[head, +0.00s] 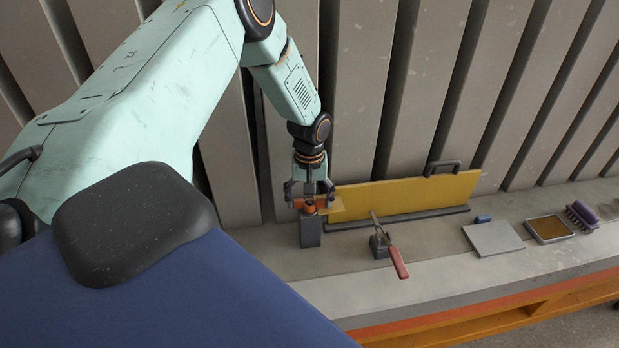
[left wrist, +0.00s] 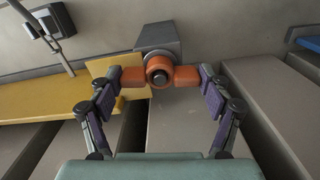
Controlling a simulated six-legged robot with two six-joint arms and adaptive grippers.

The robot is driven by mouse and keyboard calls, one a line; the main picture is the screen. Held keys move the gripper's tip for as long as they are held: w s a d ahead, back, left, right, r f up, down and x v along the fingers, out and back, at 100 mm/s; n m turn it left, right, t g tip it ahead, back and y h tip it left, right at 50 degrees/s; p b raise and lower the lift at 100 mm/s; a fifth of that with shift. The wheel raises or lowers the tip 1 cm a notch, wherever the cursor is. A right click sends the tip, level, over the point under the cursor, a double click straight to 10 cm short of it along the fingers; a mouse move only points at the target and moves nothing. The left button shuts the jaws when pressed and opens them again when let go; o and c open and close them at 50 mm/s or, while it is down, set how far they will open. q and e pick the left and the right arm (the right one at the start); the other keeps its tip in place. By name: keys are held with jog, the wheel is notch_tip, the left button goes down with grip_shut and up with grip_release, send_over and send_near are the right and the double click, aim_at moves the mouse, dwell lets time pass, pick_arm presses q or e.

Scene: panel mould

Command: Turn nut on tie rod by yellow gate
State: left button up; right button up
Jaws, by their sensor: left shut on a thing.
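The orange wing nut (left wrist: 185,75) sits on the dark end of the tie rod (left wrist: 158,78), in front of a grey block (left wrist: 165,38). My left gripper (left wrist: 160,80) has its two fingers on the nut's two wings. In the head view my left gripper (head: 309,190) points down over the nut (head: 308,207), which is above the grey block (head: 311,232). The yellow gate (head: 408,198) stands just right of the nut, with a dark handle on its top edge. My right gripper is not in view.
A toggle clamp with a red handle (head: 398,262) stands in front of the gate. Tall grey panels (head: 360,90) rise behind.

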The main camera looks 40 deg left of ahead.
pick_arm(q)
jog(key=shift+s+r+n+p, duration=0.15)
jog(key=shift+n+p, duration=0.95)
jog(key=shift+p, duration=0.1)
jog(key=shift+w+f+n, duration=0.2)
jog(key=shift+f+n, duration=0.1)
jog(key=shift+n, duration=0.3)
jog(key=shift+s, duration=0.1)
jog(key=shift+r, duration=0.1)
jog(key=shift+n, duration=1.7)
jog(key=shift+n, duration=1.8)
